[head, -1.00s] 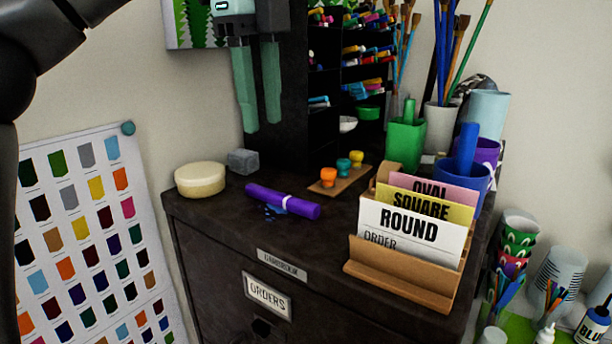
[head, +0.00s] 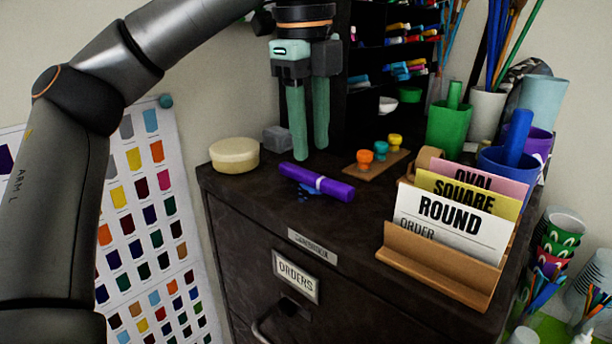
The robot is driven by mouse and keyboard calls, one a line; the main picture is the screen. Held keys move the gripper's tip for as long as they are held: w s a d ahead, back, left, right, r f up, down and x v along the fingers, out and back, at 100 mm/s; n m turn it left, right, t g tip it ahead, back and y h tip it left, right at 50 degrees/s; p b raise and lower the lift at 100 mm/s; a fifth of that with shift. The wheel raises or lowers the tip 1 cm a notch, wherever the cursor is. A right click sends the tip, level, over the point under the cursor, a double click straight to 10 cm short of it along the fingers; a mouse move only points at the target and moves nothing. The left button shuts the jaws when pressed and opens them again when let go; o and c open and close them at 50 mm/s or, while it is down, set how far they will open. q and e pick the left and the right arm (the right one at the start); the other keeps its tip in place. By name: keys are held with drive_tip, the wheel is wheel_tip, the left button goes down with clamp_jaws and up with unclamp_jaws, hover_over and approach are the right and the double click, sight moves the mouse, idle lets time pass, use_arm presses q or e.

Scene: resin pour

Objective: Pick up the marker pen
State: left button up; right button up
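The marker pen (head: 316,183) is purple with a pale band and lies on its side on top of the dark cabinet (head: 250,205), beside a small dark blue stain. My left gripper (head: 311,151) hangs with its two green fingers pointing down, just above and behind the pen in the head view. The fingers are apart with a narrow gap between them and nothing in it. They do not appear to touch the pen. My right gripper is not in view.
A round cream tin (head: 234,156) and a grey block (head: 278,139) stand left of the pen. A wooden strip with coloured knobs (head: 376,160) lies right of it. A wooden card holder (head: 440,265) stands front right, with cups (head: 447,130) behind. A dark shelf rises at the back.

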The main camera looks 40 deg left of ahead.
sight(316, 176)
use_arm(q)
drive_tip(key=shift+w+d+f, duration=0.1)
drive_tip(key=shift+w+f, duration=0.1)
drive_tip(key=shift+f, duration=1.1)
drive_tip(key=shift+w+d+f, duration=0.1)
drive_tip(key=shift+w+f, duration=0.05)
drive_tip(key=shift+f, duration=1.1)
clamp_jaws()
